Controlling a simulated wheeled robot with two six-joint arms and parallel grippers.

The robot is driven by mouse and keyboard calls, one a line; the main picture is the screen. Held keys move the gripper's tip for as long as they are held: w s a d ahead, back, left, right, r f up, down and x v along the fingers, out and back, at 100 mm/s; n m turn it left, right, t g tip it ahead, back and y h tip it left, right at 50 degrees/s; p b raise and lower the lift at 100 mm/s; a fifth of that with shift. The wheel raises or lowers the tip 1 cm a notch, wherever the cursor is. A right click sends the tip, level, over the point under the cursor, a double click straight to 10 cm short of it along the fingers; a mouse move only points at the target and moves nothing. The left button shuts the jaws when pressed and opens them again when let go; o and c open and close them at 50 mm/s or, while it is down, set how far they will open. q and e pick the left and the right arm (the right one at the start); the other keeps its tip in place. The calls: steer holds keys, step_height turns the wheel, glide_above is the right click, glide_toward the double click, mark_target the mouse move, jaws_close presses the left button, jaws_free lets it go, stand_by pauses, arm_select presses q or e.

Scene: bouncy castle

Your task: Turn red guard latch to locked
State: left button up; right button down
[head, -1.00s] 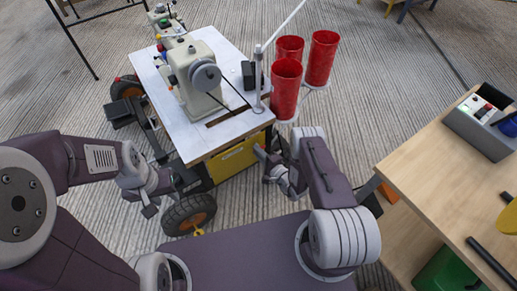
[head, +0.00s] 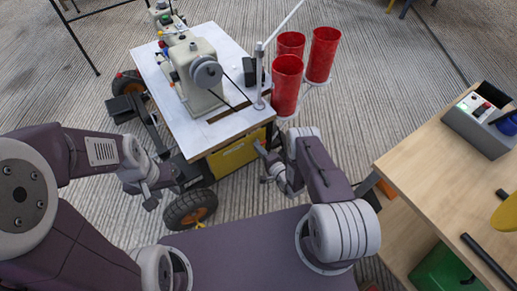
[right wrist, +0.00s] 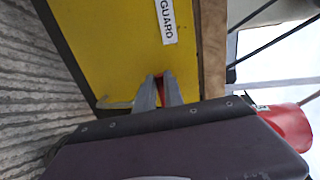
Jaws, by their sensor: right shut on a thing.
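The yellow panel (head: 235,154) is on the side of the sewing machine cart, under its white top. In the right wrist view, the panel (right wrist: 130,50) carries a white label (right wrist: 167,22) reading GUARD. My right gripper (head: 258,148) is at the panel's right part. In the right wrist view its fingers (right wrist: 159,88) are shut on the red guard latch (right wrist: 160,86), of which only a red sliver shows between them. The latch's angle is hidden. My left gripper (head: 158,198) hangs near the cart's front wheel, away from the panel; its jaw opening is unclear.
The cart's white top (head: 215,130) holds a sewing machine (head: 198,70). Several red cylinders (head: 287,85) stand at its right corner. A wheel (head: 190,208) is at the front. A wooden table (head: 430,170) with a grey box (head: 478,130) is to the right.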

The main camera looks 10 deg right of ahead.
steer(key=c, duration=1.5)
jaws_free()
steer(key=shift+o, duration=0.2)
steer(key=shift+s, duration=0.1)
steer(key=p+v, duration=0.4)
steer(key=v, duration=0.5)
steer(key=shift+a, duration=0.1)
